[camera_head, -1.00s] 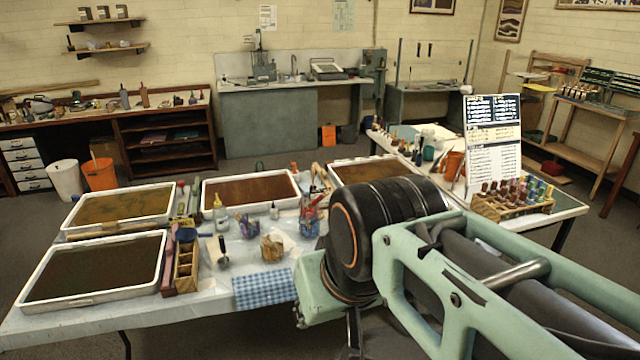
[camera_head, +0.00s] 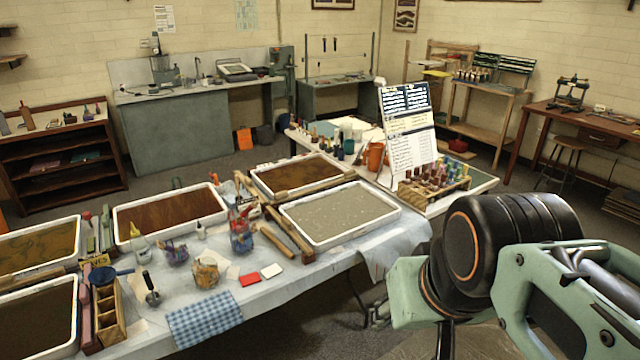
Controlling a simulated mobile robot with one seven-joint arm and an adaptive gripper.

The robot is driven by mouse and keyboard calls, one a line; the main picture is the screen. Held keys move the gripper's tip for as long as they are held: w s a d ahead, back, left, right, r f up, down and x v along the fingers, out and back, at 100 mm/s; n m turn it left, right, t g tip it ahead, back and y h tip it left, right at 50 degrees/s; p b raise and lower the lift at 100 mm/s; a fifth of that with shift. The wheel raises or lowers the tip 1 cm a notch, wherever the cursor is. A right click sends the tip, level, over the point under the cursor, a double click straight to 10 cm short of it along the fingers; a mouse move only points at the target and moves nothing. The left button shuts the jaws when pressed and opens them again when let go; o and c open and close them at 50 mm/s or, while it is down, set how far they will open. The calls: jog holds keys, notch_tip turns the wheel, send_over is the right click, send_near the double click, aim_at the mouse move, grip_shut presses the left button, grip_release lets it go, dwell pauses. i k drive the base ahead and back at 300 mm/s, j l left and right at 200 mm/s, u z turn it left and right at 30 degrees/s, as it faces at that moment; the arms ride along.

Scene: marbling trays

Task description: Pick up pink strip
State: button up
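A long, dull pink strip (camera_head: 86,318) lies on the table at the left of the camera_head view. It sits between the front left tray and a wooden compartment box (camera_head: 107,313). I cannot tell for sure that it is the task's strip, and no other clearly pink strip shows. My arm is at the right, well apart from it, over the floor past the table's right end. My gripper's fingers cannot be made out.
Marbling trays cover much of the table, including a grey-filled one (camera_head: 315,242) at the right. Jars, brushes, a checked cloth (camera_head: 204,316), a red card (camera_head: 250,280) and wooden bars lie between. A side table holds a bottle rack (camera_head: 432,195) and a sign (camera_head: 409,128).

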aim_at(86, 293)
jog(key=u, duration=1.55)
jog(key=i+j+z, duration=0.1)
jog(key=z, duration=0.35)
jog(key=i+j+z, duration=0.15)
jog(key=z, duration=0.35)
jog(key=i+j+z, duration=0.2)
jog(key=j, duration=0.2)
jog(key=j+z, duration=0.2)
jog(key=j, duration=0.15)
jog(key=i+j, duration=0.1)
jog(key=j, duration=0.3)
jog(key=i+j+z, duration=0.1)
jog(key=j, duration=0.25)
jog(key=i+j+z, duration=0.1)
jog(key=j, duration=0.3)
jog(key=i+j, duration=0.1)
jog(key=j, duration=0.3)
